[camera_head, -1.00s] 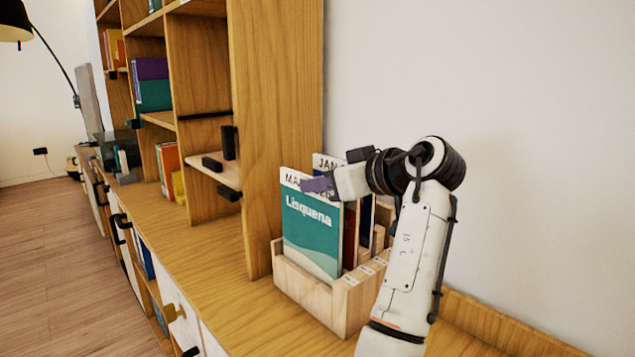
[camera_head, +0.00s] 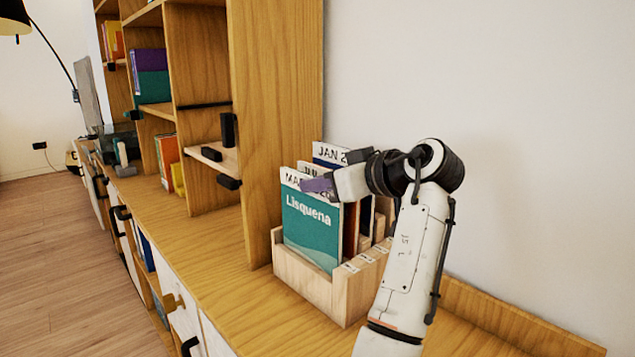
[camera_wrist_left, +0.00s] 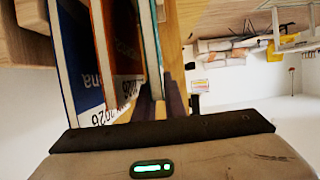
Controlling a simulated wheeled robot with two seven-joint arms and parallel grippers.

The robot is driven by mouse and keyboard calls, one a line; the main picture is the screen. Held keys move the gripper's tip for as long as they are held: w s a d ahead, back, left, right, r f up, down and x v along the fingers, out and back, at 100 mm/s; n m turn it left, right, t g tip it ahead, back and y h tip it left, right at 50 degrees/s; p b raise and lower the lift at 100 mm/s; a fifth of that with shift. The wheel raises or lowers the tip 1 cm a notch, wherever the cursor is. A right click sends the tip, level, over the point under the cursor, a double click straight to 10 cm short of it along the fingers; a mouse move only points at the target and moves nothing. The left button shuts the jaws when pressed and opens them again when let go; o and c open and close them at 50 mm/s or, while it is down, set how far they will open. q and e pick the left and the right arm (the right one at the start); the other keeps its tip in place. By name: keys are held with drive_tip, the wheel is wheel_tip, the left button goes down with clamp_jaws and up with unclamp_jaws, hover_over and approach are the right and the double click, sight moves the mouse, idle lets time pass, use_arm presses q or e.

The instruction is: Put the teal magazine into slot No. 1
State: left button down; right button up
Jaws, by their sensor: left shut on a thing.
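The teal magazine (camera_head: 312,232), marked "Lisquena", stands nearly upright in the front compartment of the wooden rack (camera_head: 305,285), its lower part hidden behind the front wall. My left gripper (camera_head: 318,186) is shut on its top edge. In the left wrist view my purple fingertips (camera_wrist_left: 170,102) pinch the magazine, whose teal edge (camera_wrist_left: 151,45) shows beside a brown magazine (camera_wrist_left: 120,50) and a blue one (camera_wrist_left: 77,60). The small slot labels (camera_head: 368,259) along the rack's side are too small to read. My right gripper is out of view.
Other magazines with month headers, one reading "JAN" (camera_head: 330,152), stand behind in the rack. A tall wooden bookcase (camera_head: 275,120) rises close on the left. The wall (camera_head: 500,120) is behind the rack. The sideboard top (camera_head: 235,295) is clear in front.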

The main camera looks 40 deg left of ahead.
use_arm(q)
drive_tip(key=shift+f+b, duration=0.8)
drive_tip(key=shift+f, duration=0.65)
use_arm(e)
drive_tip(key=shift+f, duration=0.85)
use_arm(q)
drive_tip(key=c, duration=1.7)
unclamp_jaws()
drive_tip(key=shift+c, duration=0.2)
drive_tip(key=shift+f, duration=0.1)
wheel_tip(320, 180, up, 9)
drive_tip(key=p, duration=0.1)
hover_over(317, 199)
drive_tip(key=shift+w+a, duration=0.25)
drive_tip(key=shift+w, duration=0.05)
drive_tip(key=shift+r, duration=0.6)
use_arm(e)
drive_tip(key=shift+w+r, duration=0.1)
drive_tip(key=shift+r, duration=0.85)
